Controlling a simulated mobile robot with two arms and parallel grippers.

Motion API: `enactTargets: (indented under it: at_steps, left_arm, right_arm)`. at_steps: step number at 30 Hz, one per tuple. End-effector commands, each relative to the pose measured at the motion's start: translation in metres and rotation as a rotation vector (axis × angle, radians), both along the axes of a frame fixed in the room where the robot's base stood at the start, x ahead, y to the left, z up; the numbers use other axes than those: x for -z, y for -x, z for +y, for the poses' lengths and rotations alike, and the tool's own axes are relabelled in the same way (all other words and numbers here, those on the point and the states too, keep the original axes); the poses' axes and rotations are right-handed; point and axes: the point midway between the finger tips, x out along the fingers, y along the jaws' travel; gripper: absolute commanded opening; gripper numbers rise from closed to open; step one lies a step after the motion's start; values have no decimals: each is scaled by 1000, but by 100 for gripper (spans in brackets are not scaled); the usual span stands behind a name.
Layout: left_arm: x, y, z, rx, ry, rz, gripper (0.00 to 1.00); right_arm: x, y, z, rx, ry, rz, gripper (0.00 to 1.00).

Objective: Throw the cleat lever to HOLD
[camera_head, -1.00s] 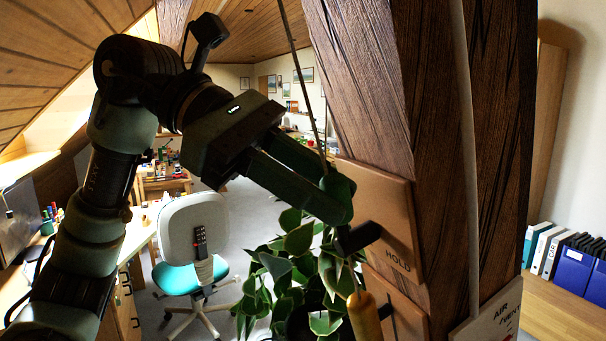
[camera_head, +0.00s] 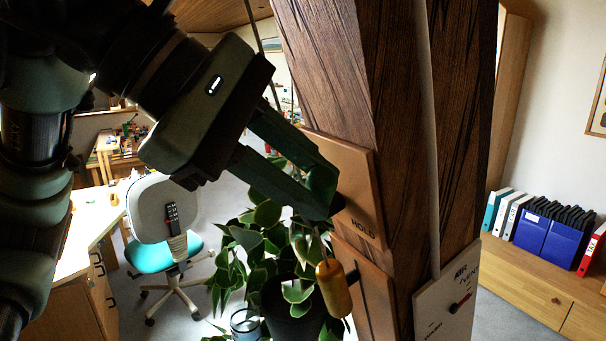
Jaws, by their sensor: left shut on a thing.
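The tan plate marked HOLD (camera_head: 352,180) is fixed to the side of the dark timber post. The cleat lever (camera_head: 339,204) shows as a short dark piece in front of the plate, above and left of the word HOLD. My left gripper (camera_head: 321,199) reaches in from the upper left, with its green fingers shut on the lever. The fingers hide most of the lever, so its exact angle cannot be told. My right gripper is not in view.
An orange handle (camera_head: 333,288) hangs on a cord just below the fingers, before a second tan plate (camera_head: 373,300). A leafy plant (camera_head: 262,240) stands close below. An AIR/VENT panel (camera_head: 445,300) is on the post's right. A chair (camera_head: 162,225) is behind.

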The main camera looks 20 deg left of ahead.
Motion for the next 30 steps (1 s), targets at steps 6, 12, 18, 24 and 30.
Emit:
enactTargets:
  at_steps: [6, 12, 18, 24, 30]
  left_arm:
    - [1, 0, 0, 1, -5, -3, 0]
    - [1, 0, 0, 1, -5, -3, 34]
    - [1, 0, 0, 0, -5, -1, 34]
    - [-7, 4, 8, -2, -3, -4, 34]
    - [-30, 19, 29, -2, -3, -5, 34]
  right_arm:
    - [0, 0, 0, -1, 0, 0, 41]
    - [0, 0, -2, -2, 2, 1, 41]
    - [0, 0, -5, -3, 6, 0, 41]
    - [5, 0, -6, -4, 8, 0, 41]
    - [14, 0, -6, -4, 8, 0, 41]
